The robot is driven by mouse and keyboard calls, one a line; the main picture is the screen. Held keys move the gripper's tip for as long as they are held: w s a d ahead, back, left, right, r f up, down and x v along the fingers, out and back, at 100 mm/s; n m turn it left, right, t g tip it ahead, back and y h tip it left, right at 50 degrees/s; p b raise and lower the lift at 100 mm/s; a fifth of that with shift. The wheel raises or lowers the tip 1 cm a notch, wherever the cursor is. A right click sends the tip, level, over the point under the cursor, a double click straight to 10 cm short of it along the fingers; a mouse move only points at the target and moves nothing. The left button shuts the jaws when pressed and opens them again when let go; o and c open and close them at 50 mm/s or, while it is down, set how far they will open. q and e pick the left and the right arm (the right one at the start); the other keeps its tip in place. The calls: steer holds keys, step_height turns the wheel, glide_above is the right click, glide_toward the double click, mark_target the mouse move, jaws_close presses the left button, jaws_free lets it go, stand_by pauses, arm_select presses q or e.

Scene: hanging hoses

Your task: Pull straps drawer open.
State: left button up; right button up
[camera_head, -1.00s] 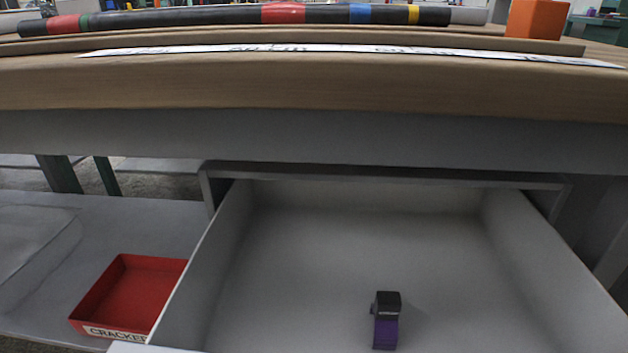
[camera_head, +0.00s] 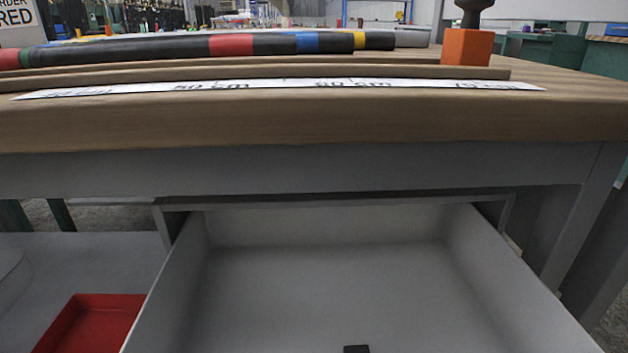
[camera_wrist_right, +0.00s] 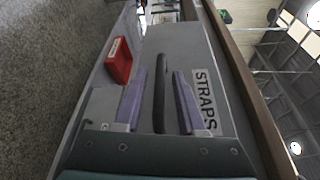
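The straps drawer (camera_head: 330,285) stands pulled out from under the bench in the head view, its grey inside showing. A small dark thing (camera_head: 357,349) lies in it, cut off by the bottom edge. In the right wrist view the drawer front (camera_wrist_right: 188,45) carries a STRAPS label (camera_wrist_right: 204,100) and a black bar handle (camera_wrist_right: 160,110). My right gripper (camera_wrist_right: 160,74) is open, its two purple fingers on either side of the handle, with visible gaps to both. My left gripper is not in view.
A red tray (camera_head: 92,325) sits on the grey shelf (camera_head: 85,262) left of the drawer. Above is the wooden bench top (camera_head: 300,122) with banded hoses (camera_head: 180,48), a measuring strip (camera_head: 270,86) and an orange block (camera_head: 467,47). A bench leg (camera_head: 585,215) stands at right.

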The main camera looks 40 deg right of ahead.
steer(key=shift+o, duration=0.2)
steer(key=v, duration=0.9)
steer(key=shift+s+d+p, duration=0.3)
steer(key=shift+p, duration=0.15)
